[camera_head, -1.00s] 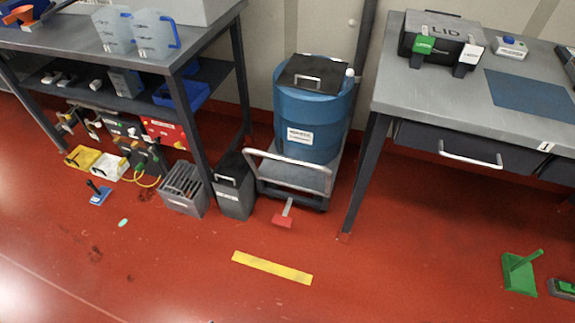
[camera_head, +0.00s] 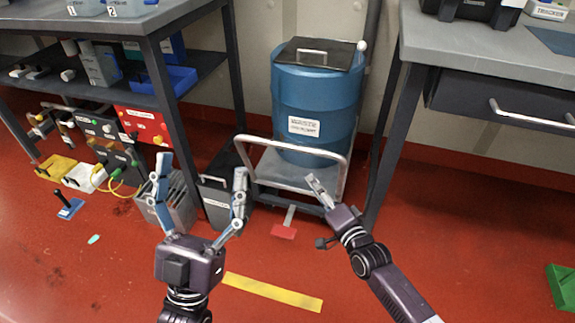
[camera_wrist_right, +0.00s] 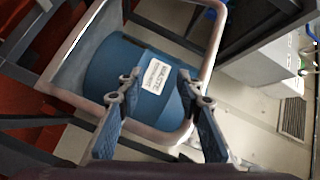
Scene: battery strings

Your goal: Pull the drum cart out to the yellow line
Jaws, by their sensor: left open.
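The drum cart (camera_head: 268,185) stands against the wall between two benches, carrying a blue drum (camera_head: 315,100) with a dark lid. Its pale loop handle (camera_head: 300,142) faces me, and a red pedal (camera_head: 283,232) sticks out at the front. The yellow line (camera_head: 272,292) lies on the floor in front. My left gripper (camera_head: 202,166) is open and empty, left of the cart's front. My right gripper (camera_head: 316,211) is open near the handle's right side. In the right wrist view its spread fingers (camera_wrist_right: 160,84) point at the drum, with the handle bar crossing beyond them; I cannot tell any contact.
A dark bin (camera_head: 225,195) and a ribbed grey box (camera_head: 175,200) stand left of the cart by the bench leg. The right bench's leg (camera_head: 392,140) is close to the cart's right. A green dustpan (camera_head: 562,290) lies far right. Floor around the line is clear.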

